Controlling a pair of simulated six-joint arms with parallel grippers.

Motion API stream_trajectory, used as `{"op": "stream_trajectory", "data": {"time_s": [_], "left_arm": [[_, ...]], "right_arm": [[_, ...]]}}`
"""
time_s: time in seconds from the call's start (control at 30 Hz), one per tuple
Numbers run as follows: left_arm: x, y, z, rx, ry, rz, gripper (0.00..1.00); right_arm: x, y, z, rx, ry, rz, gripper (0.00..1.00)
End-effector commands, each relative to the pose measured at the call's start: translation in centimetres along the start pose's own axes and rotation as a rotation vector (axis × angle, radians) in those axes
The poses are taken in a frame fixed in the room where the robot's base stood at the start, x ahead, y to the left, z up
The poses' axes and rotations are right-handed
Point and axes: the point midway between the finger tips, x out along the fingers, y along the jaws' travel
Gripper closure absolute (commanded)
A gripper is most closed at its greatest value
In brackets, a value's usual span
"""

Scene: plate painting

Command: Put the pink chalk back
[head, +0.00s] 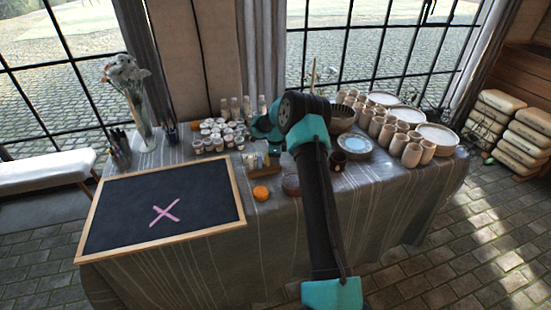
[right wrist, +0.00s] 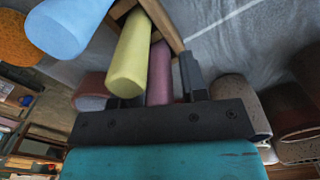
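A pink chalk (right wrist: 159,74) shows in the right wrist view between the two dark fingers of my right gripper (right wrist: 160,88), its far end by a wooden holder (right wrist: 163,24). A yellow chalk (right wrist: 130,58) stands in front and hides part of the left finger. A light blue chalk (right wrist: 68,25) is further left. I cannot tell whether the fingers press on the pink chalk. In the head view my right gripper (head: 268,140) is at the small holder on the table; its fingertips are hard to make out. My left gripper is not in view.
A framed blackboard (head: 120,200) with a pink X (head: 165,212) lies at the left. Paint jars (head: 217,134), an orange ball-like thing (head: 261,193), a blue plate (head: 354,145) and several clay cups (head: 411,155) crowd around my right arm.

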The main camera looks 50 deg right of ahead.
Motion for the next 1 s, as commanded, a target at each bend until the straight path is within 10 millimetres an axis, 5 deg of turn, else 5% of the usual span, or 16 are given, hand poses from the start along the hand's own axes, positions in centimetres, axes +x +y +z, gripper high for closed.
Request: {"op": "stream_trajectory", "data": {"time_s": [0.47,1.0], "left_arm": [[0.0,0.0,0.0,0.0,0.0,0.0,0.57],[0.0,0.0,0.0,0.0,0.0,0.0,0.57]], "right_arm": [[-0.8,0.0,0.0,0.0,-0.001,-0.001,0.54],[-9.8,0.0,0.1,0.0,-0.002,-0.003,0.54]]}}
